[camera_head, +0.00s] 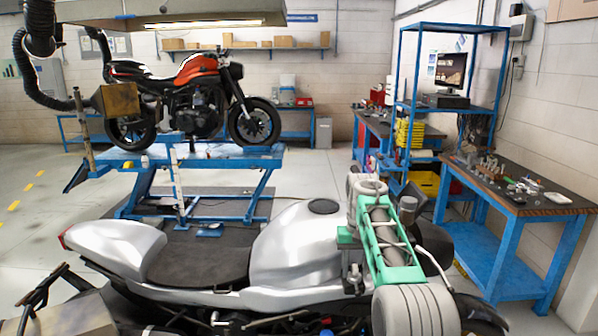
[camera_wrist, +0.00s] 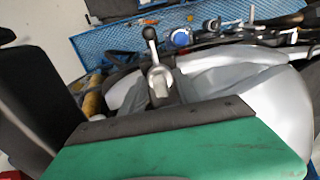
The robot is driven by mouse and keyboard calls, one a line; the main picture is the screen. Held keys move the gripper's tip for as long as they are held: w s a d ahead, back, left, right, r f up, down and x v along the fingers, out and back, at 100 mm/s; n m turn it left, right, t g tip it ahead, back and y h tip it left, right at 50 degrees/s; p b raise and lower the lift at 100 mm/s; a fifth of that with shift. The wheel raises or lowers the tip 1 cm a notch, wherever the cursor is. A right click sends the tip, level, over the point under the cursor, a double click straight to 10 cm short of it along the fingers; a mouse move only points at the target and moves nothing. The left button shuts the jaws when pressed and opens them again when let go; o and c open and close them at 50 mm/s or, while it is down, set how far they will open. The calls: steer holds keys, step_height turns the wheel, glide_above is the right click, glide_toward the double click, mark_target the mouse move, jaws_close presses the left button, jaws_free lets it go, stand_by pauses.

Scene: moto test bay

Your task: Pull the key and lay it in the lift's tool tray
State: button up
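The silver motorcycle (camera_head: 310,240) fills the front of the head view, and its silver bodywork (camera_wrist: 240,95) shows at right in the wrist view. My green and white arm reaches over its front end. My gripper is hidden behind the arm in the head view. In the wrist view a green part with a dark edge (camera_wrist: 165,135) fills the bottom, and its finger opening cannot be made out. A small grey piece (camera_wrist: 160,82) with a black-knobbed stem stands just beyond that edge; I cannot tell whether it is the key. I cannot pick out a tool tray for certain.
A blue perforated surface (camera_wrist: 115,45) lies beyond the bike in the wrist view. A blue lift (camera_head: 210,155) with an orange motorcycle (camera_head: 195,85) stands behind. A blue workbench (camera_head: 520,205) with small parts is at right. Open floor lies at left.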

mark_target(355, 267)
steer(key=o, duration=0.7)
steer(key=shift+r, duration=0.3)
step_height(355, 267, up, 3)
steer(key=shift+f, duration=0.1)
steer(key=s+r+b, duration=0.2)
steer(key=s+r, duration=0.1)
steer(key=s, duration=0.1)
steer(key=s+r+b, duration=0.3)
steer(key=s, duration=0.2)
steer(key=s+r+b, duration=0.2)
steer(key=s+r, duration=0.1)
steer(key=s, duration=0.2)
steer(key=shift+s+r, duration=0.1)
steer(key=shift+r, duration=0.2)
